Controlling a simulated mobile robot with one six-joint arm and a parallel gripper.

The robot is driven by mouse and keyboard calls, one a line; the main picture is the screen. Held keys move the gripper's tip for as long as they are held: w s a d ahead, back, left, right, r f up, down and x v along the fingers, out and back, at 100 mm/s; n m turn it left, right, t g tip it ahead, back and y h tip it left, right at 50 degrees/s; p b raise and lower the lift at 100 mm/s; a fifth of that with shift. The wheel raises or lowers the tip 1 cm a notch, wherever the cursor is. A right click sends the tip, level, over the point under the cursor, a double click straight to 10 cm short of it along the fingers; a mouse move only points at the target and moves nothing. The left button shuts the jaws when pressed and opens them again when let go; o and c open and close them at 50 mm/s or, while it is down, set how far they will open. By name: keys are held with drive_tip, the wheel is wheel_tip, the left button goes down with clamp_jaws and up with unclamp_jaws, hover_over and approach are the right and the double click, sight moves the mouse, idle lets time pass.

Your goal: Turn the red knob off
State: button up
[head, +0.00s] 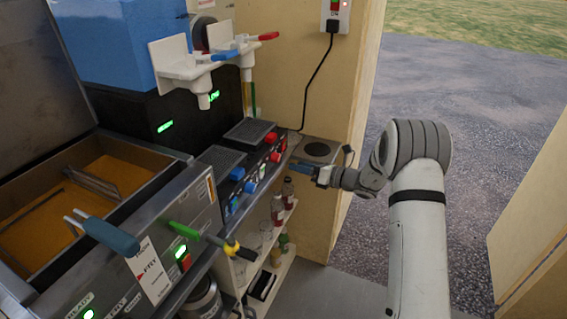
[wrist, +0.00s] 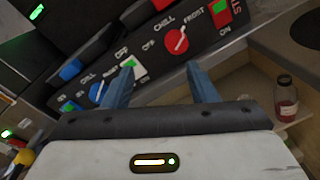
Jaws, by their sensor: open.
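The red knob (wrist: 177,41) sits on the dark control panel, with CHILL, FROST and OFF printed around it. Its white pointer line tilts up to the right, away from OFF, seemingly toward FROST. In the head view the red knob (head: 275,157) is on the panel's front at its far end. My gripper (wrist: 163,85) is open and empty, its two blue fingers apart. The knob lies ahead of the gap between the fingers, not between them. In the head view my gripper (head: 301,169) is close to the panel's front, just right of the knob.
A blue knob (wrist: 96,92) is left of the left finger. A lit green switch (wrist: 220,10) is right of the red knob. A bottle (wrist: 285,98) stands on the shelf below. A round hotplate (head: 318,149) lies beyond my gripper.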

sight(279, 158)
drive_tip(key=shift+m+t, duration=0.6)
drive_tip(key=shift+m, duration=0.2)
drive_tip(key=w+a, duration=0.1)
drive_tip(key=a, duration=0.1)
drive_tip(key=w+a+f, duration=0.1)
drive_tip(key=w+a, duration=0.3)
drive_tip(key=shift+w+a+f+p, duration=0.1)
drive_tip(key=shift+w+f+p, duration=0.1)
drive_tip(key=shift+f+p, duration=0.15)
drive_tip(key=shift+c, duration=0.3)
drive_tip(key=shift+r, duration=0.1)
drive_tip(key=c, duration=0.9)
